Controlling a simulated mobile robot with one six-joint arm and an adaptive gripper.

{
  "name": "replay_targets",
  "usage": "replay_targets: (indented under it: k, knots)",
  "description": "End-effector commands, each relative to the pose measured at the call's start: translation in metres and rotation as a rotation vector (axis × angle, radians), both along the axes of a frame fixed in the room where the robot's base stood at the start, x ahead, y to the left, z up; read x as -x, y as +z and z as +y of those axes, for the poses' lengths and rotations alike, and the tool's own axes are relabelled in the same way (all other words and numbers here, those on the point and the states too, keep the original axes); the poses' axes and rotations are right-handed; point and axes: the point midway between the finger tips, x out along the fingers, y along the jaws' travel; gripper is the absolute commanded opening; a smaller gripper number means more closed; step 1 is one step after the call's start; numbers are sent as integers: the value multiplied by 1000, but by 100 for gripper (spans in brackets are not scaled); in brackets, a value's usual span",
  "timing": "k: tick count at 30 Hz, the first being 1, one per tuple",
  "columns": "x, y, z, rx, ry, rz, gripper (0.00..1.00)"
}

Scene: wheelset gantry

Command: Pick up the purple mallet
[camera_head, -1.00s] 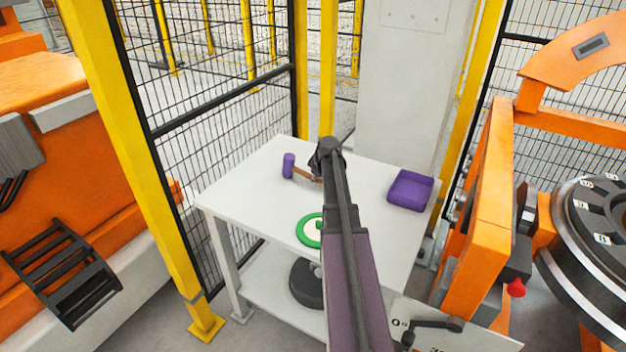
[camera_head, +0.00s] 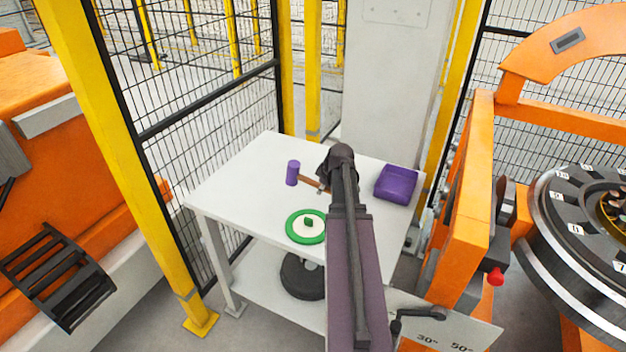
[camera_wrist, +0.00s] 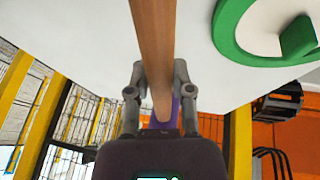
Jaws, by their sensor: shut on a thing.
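The purple mallet (camera_head: 292,174) has a purple cylinder head and a wooden handle. In the head view it is over the white table (camera_head: 240,185), head to the left, with part of the handle hidden by my arm. My gripper (camera_wrist: 160,88) has a finger on each side of the handle in the wrist view and is shut on it. The wooden handle (camera_wrist: 154,40) runs up between the fingers there, with purple showing behind them. My gripper's fingertips (camera_head: 323,189) are small in the head view. Whether the mallet clears the tabletop is hard to tell.
A purple tray (camera_head: 396,196) sits at the table's right end. A green ring (camera_head: 291,232) with a pale centre lies near the front edge. Mesh fencing stands behind and left, a grey column (camera_head: 388,90) behind, orange machinery on both sides.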

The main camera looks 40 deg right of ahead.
Motion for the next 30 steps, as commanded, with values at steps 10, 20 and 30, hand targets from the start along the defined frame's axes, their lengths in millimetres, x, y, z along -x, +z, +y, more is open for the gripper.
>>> replay_targets:
  k: [10,20,30]
  knots:
    - [26,3,4,0,0,-1,0]
    - [26,3,4,0,0,-1,0]
    - [26,3,4,0,0,-1,0]
